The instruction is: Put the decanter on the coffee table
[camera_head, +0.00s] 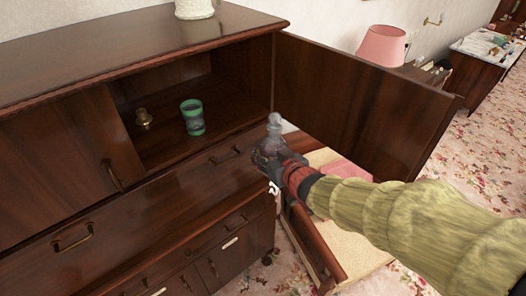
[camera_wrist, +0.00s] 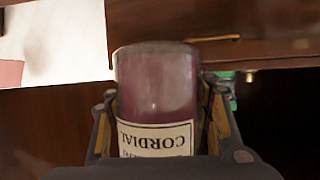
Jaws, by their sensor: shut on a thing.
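My gripper (camera_head: 270,158) is shut on the decanter, in front of the open cabinet compartment. In the head view the decanter (camera_head: 274,126) shows as a greyish glass top above the fingers; the rest is hidden by the gripper. In the wrist view the decanter (camera_wrist: 157,85) sits between both fingers, with purple contents and a cream label reading "CORDIAL", upside down in that picture. I cannot identify a coffee table for certain in either view.
The dark wood cabinet (camera_head: 60,65) holds a green cup (camera_head: 192,117) and a small brass object (camera_head: 143,118). Its open door (camera_head: 355,100) stands behind my arm. A wood-framed piece with a cream surface (camera_head: 360,262) is below my arm. A pink lamp (camera_head: 382,46) stands beyond.

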